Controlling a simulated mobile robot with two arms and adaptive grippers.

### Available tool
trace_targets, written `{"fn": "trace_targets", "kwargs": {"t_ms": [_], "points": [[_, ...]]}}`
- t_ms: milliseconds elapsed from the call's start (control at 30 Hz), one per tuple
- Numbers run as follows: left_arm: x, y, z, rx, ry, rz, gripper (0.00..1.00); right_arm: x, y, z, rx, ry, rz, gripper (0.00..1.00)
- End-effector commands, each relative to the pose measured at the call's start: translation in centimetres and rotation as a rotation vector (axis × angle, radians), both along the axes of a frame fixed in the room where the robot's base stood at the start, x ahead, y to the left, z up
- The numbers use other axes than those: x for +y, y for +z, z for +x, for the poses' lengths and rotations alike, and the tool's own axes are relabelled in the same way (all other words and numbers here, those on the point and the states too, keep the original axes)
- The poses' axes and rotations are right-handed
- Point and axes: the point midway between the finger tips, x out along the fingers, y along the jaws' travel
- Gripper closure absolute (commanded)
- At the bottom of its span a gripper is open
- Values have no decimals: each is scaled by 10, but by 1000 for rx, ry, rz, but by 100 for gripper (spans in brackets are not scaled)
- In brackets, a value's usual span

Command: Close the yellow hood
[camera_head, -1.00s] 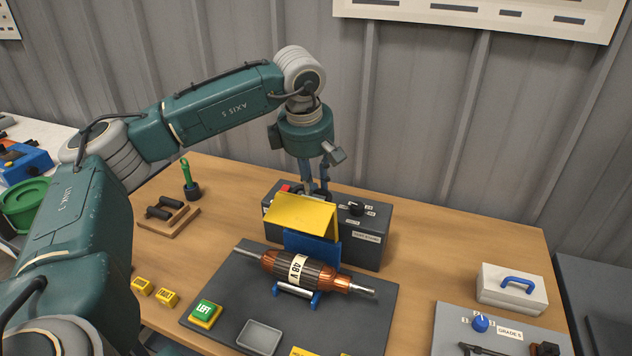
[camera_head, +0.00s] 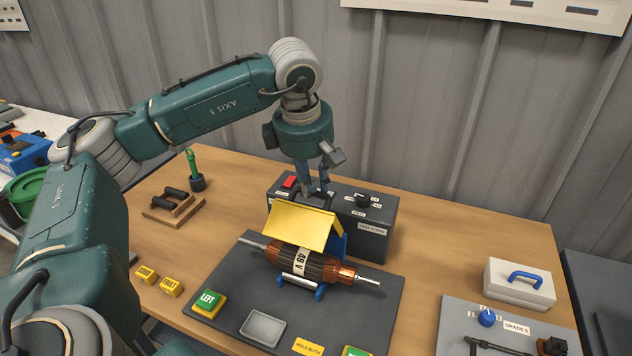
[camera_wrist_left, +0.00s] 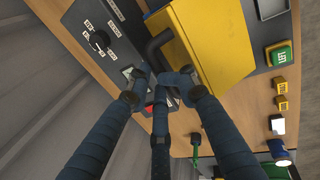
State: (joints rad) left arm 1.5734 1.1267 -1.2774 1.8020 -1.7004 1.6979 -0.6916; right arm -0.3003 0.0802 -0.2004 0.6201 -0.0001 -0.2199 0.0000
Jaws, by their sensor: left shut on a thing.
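The yellow hood (camera_head: 303,227) is tilted forward from the dark test stand box (camera_head: 372,224), its front edge over the rear of the copper rotor (camera_head: 318,263) labelled 48 V. The rotor rests on a blue cradle (camera_head: 320,292) on a dark mat. My left gripper (camera_head: 318,190) reaches down behind the hood. In the left wrist view, the hood (camera_wrist_left: 210,45) fills the upper middle, with a black bar handle (camera_wrist_left: 158,46) at its edge. My left gripper (camera_wrist_left: 155,85) is shut on this handle; the fingers partly hide the grip. My right gripper is not in view.
A green LEFT button (camera_head: 208,303) and a grey tray (camera_head: 263,327) lie on the mat in front. A wooden rack (camera_head: 172,206) stands left, and a white box with a blue handle (camera_head: 518,284) right. The wood table is clear between the stand and white box.

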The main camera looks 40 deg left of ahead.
Motion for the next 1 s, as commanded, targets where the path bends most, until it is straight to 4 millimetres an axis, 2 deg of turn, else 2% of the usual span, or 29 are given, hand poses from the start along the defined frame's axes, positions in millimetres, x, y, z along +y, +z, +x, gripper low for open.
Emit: {"fn": "trace_targets", "kwargs": {"t_ms": [33, 467, 800, 1000], "points": [[2, -12, -8, 18, 7, 6, 94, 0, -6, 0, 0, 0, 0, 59], [1, -12, -14, 15, 7, 7, 94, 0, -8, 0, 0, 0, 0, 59], [-4, -22, -34, 13, 8, 7, 93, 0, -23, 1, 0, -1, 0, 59], [-4, -20, -34, 11, 9, 8, 93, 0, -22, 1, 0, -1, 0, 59]]}}
